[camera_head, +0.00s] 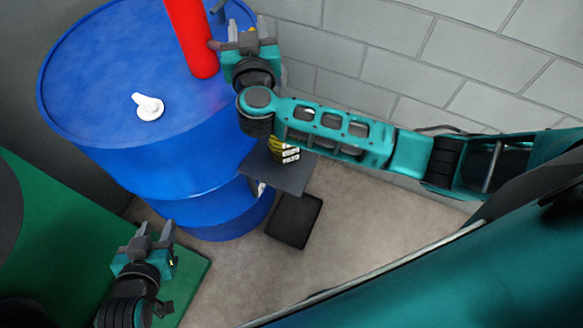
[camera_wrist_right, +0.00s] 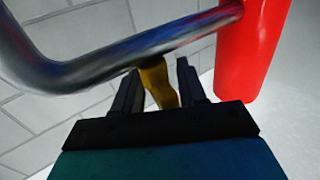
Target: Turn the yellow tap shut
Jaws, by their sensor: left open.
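The yellow tap (camera_wrist_right: 158,82) hangs under a grey metal pipe in the right wrist view. The pipe (camera_wrist_right: 120,52) runs to a red upright cylinder (camera_wrist_right: 250,50). My right gripper (camera_head: 248,27) is beside the red cylinder (camera_head: 192,40) in the head view, at the far edge of the blue drum. Its two fingers (camera_wrist_right: 158,90) stand on either side of the yellow tap. I cannot tell whether they press on it. In the head view the tap is mostly hidden by the gripper. My left gripper (camera_head: 156,238) is open and empty at the lower left, away from the tap.
The blue drum (camera_head: 110,60) carries the red cylinder and a white cap (camera_head: 149,106). A dark shelf (camera_head: 280,168) with a yellow-black item (camera_head: 285,150) is under my right arm. A grey block wall (camera_head: 400,45) stands behind. A green surface (camera_head: 50,230) is at left.

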